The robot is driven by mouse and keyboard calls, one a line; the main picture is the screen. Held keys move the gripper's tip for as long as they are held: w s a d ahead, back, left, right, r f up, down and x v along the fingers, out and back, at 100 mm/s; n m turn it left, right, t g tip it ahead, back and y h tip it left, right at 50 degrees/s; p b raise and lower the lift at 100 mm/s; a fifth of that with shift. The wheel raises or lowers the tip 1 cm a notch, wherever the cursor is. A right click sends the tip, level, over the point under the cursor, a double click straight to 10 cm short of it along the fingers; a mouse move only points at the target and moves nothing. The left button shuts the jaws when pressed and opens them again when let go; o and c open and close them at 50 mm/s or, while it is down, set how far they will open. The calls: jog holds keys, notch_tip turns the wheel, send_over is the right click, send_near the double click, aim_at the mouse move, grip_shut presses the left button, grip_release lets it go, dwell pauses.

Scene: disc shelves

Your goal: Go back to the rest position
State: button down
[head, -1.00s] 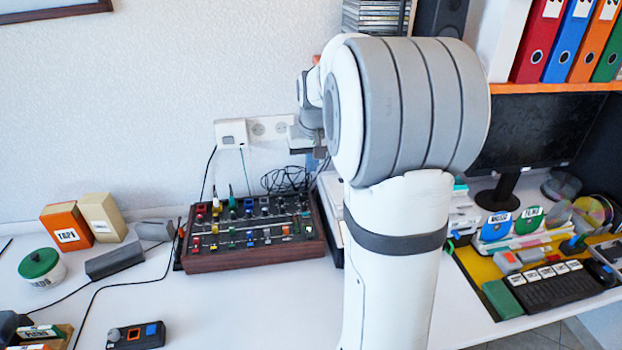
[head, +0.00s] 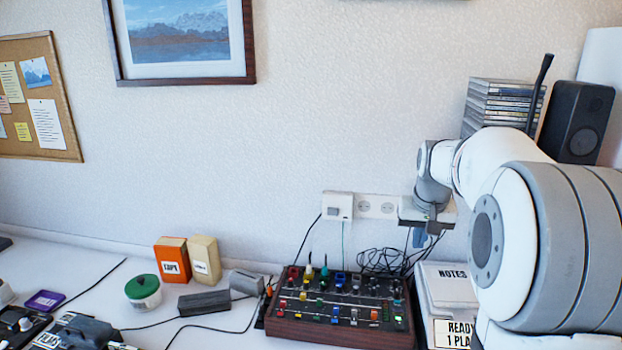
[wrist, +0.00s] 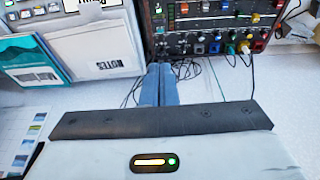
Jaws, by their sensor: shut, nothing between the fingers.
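My gripper (wrist: 160,72) is in the wrist view with its two blue-grey fingers pressed together and nothing between them. In the head view it shows small at the end of my arm (head: 427,232), in the air above the desk between the mixer and the case stack. The mixer (wrist: 215,30) with coloured knobs lies ahead of the fingers in the wrist view, and it also shows in the head view (head: 340,322). The fingers appear apart from everything around them.
A white box marked NOTES (head: 447,285) lies right of the mixer. Black cables (head: 385,260) lie behind it. A case stack (head: 503,103) and a speaker (head: 575,120) stand at right.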

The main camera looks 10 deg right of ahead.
jog(key=s+a+f+n, duration=0.1)
jog(key=s+a+f, duration=0.2)
jog(key=s+a, duration=0.4)
jog(key=s+a+f+n, duration=0.2)
jog(key=s+a, duration=0.6)
jog(key=s, duration=0.8)
notch_tip(320, 180, down, 2)
jog(key=shift+s+a+f+y, duration=0.15)
jog(key=shift+s+a+y, duration=0.15)
jog(key=shift+y, duration=0.1)
